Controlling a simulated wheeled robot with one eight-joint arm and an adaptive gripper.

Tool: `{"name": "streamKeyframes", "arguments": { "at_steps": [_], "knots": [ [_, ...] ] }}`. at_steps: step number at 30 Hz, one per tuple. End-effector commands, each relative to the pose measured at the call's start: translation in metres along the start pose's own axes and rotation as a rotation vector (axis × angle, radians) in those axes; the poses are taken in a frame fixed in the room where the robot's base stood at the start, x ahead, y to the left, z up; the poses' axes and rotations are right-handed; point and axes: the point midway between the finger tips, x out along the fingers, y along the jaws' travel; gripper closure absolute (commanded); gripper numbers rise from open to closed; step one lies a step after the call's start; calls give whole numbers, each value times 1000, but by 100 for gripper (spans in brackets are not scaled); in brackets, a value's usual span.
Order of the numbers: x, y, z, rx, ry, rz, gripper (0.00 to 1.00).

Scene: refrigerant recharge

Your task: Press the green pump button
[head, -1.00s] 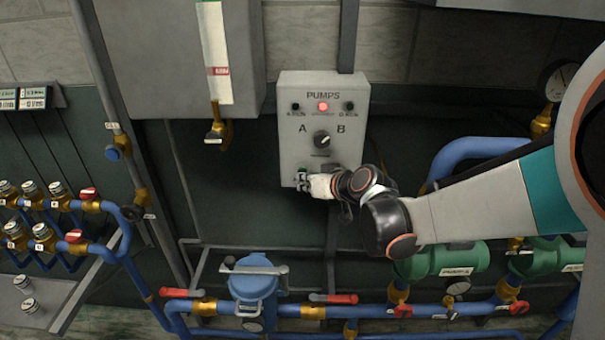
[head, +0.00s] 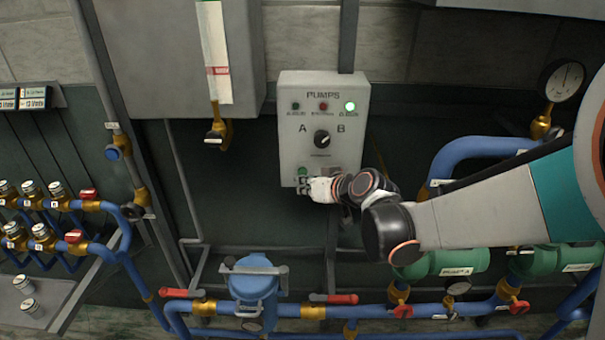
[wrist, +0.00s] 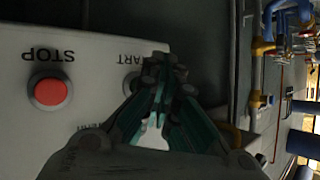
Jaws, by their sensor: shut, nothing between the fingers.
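The grey pump box (head: 292,150) labelled PUMPS hangs on the wall in the head view. Its green button (head: 303,171) shows at the lower left of its face. My gripper (head: 305,188) is shut and empty, just below that button; I cannot tell whether they touch. In the wrist view the closed fingertips (wrist: 163,72) lie beside the START label and hide most of the button there. The red STOP button (wrist: 50,92) is in plain view to their left.
A selector knob (head: 322,139) between A and B sits above the buttons. A level gauge with a brass valve (head: 218,132) hangs to the left. Below are blue pipes, a blue canister (head: 255,290) and green pumps (head: 440,262).

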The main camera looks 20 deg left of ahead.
Motion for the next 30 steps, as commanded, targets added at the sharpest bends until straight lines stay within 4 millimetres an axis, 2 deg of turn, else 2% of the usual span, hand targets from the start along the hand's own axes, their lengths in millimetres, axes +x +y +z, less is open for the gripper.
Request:
{"name": "streamKeyframes", "arguments": {
  "at_steps": [14,30],
  "knots": [
    [-4,-3,3,0,0,0,100],
    [-35,-26,26,-1,0,0,100]
  ]
}}
